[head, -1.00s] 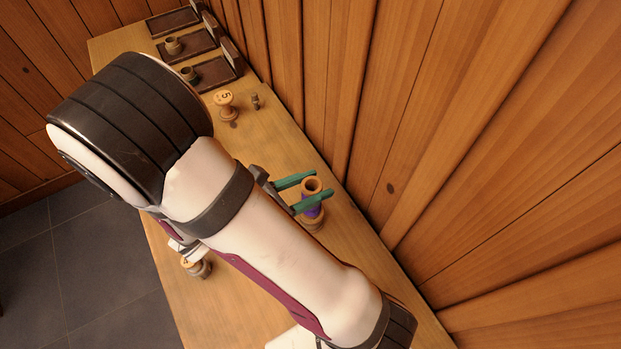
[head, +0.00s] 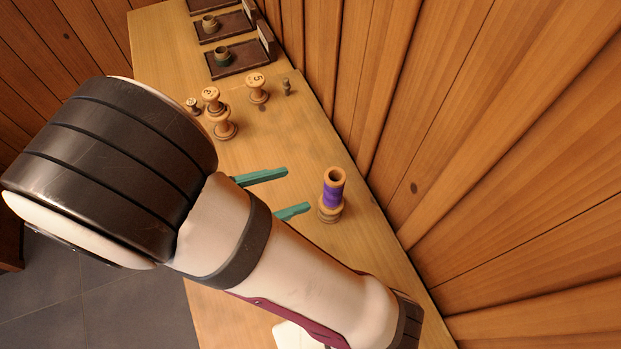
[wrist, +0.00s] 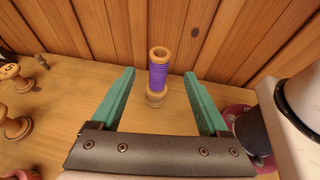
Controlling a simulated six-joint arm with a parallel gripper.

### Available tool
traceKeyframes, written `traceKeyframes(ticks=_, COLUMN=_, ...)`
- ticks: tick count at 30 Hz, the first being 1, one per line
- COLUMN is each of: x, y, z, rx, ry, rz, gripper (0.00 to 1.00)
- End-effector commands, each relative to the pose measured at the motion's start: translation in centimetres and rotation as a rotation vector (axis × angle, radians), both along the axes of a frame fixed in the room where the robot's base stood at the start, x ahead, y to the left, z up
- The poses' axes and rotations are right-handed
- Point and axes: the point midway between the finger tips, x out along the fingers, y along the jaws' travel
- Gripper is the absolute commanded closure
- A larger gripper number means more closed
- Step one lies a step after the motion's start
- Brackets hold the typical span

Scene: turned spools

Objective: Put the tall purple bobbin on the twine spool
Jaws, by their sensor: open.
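Whether that lower spool is wound with twine is hard to tell. My gripper (head: 284,190) is open and empty, its two green fingers apart and to the left of the bobbin in the head view. In the wrist view my gripper (wrist: 158,80) has clear space between its fingers.
Several wooden spools, one marked 5 (head: 256,88) and one marked 3 (head: 212,99), stand farther back on the bench (head: 290,130). Dark trays (head: 238,66) holding small spools line the far end. The wood-panelled wall (head: 470,130) rises close behind the bobbin.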

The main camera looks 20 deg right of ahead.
Motion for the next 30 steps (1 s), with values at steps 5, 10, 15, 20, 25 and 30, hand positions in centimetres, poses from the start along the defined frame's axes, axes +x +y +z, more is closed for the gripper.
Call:
traceKeyframes(ticks=5, x=-2.4, y=-1.8, z=1.2, rx=0.152, ry=-0.113, rz=-0.253, gripper=0.21)
traceKeyframes(ticks=10, x=-9.5, y=-3.6, z=2.2, rx=0.549, ry=-0.535, rz=-1.086, gripper=0.21)
traceKeyframes(ticks=15, x=-11.2, y=-0.7, z=3.1, rx=0.807, ry=-0.909, rz=-1.788, gripper=0.21)
traceKeyframes(ticks=20, x=-10.8, y=0.3, z=3.6, rx=0.875, ry=-1.015, rz=-2.002, gripper=0.21)
traceKeyframes(ticks=25, x=-10.8, y=0.3, z=3.6, rx=0.873, ry=-1.012, rz=-2.002, gripper=0.21)
traceKeyframes(ticks=30, x=-10.8, y=0.3, z=3.6, rx=0.873, ry=-1.012, rz=-2.001, gripper=0.21)
